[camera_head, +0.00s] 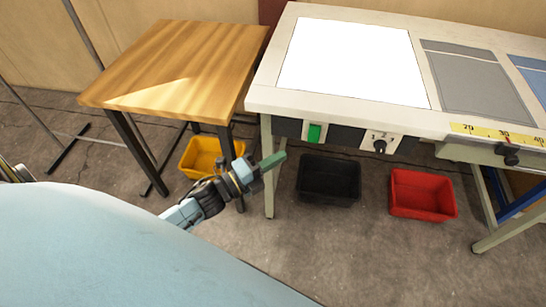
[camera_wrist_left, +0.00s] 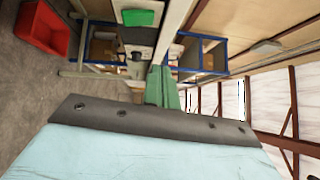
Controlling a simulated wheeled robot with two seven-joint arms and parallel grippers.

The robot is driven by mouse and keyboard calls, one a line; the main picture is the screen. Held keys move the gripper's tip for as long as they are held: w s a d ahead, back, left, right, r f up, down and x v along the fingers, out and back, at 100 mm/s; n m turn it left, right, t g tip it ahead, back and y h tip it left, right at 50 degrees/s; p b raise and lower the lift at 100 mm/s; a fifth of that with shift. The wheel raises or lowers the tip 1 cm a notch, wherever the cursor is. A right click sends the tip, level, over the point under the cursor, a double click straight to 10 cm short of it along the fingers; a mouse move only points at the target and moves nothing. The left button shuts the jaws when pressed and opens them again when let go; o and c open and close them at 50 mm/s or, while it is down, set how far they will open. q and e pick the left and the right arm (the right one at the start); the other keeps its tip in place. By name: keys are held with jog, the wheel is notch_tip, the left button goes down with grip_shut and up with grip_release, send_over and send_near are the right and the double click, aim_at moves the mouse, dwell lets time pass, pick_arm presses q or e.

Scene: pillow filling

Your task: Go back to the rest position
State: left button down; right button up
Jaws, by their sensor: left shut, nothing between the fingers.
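My left gripper (camera_head: 272,162) reaches out past the light blue surface in the head view, its green fingers shut and empty. It is in the air in front of the gap between the wooden table and the white workbench. In the left wrist view the green fingers (camera_wrist_left: 160,86) are together with nothing between them. My right gripper is not in view.
A wooden table (camera_head: 180,65) stands at the left and a workbench (camera_head: 270,95) with a bright white panel (camera_head: 350,60) at the right. Yellow (camera_head: 205,155), black (camera_head: 328,180) and red (camera_head: 422,195) bins are on the floor. The floor in front of the bins is clear.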

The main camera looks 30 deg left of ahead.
pick_arm(q)
jog(key=shift+s+a, duration=0.15)
jog(key=shift+s, duration=0.15)
dwell(0.4)
jog(key=s+a+f+n+g+y, duration=0.2)
jog(key=s+f+n, duration=0.15)
jog(key=f, duration=0.45)
jog(key=s+a+f+n+g+y, duration=0.2)
jog(key=s+a+f+n+y, duration=0.15)
jog(key=f, duration=0.55)
jog(key=s+a+f+n+g+y, duration=0.2)
jog(key=f+n, duration=0.3)
jog(key=f, duration=0.3)
jog(key=s+a+f+n+g+y, duration=0.1)
jog(key=s+f+n+g, duration=0.3)
jog(key=s, duration=1)
jog(key=s+f+n+g+y, duration=0.1)
jog(key=s+f+n+g, duration=0.4)
jog(key=s+f, duration=0.6)
jog(key=s+g, duration=0.1)
jog(key=s, duration=0.2)
jog(key=shift+a+f+n, duration=0.3)
jog(key=shift+a, duration=0.05)
jog(key=shift+w, duration=0.2)
